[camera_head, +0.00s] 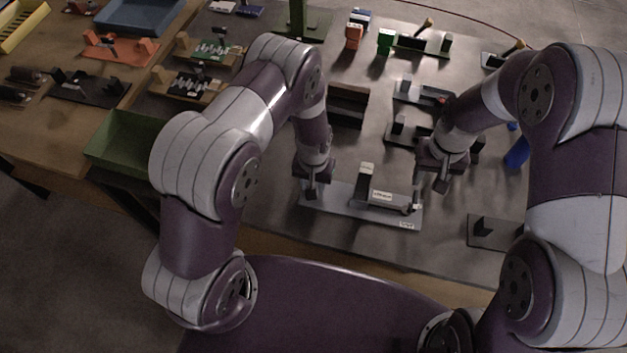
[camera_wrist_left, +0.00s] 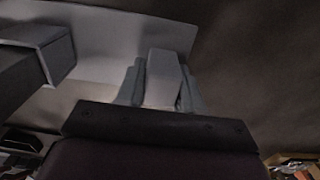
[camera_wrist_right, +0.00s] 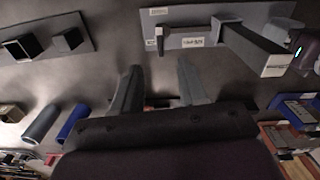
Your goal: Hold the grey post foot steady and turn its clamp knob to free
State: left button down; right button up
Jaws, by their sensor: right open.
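The grey post foot (camera_head: 340,212) is a long flat plate near the table's front edge. It carries a labelled upright post (camera_head: 367,180) and, at its right end, a small dark clamp part (camera_head: 412,206), which I take for the knob. My left gripper (camera_head: 311,190) is at the plate's left end. In the left wrist view its fingers (camera_wrist_left: 161,85) lie on both sides of a light grey block of the foot, with no clear gap. My right gripper (camera_head: 441,180) is open and empty, up and right of the clamp end. The right wrist view shows the clamp part (camera_wrist_right: 160,39) beyond its fingers (camera_wrist_right: 158,75).
A dark bracket plate (camera_head: 490,232) lies to the right. A blue part (camera_head: 517,153) and several small fixtures stand behind my right gripper. A green bin (camera_head: 128,140) is at the left. Bare table shows in front of the foot.

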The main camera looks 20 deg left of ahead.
aim_at(416, 199)
jog(key=shift+c, duration=0.5)
jog(key=shift+m, duration=0.6)
notch_tip(416, 199, down, 10)
jog(key=shift+r, duration=0.1)
grip_shut()
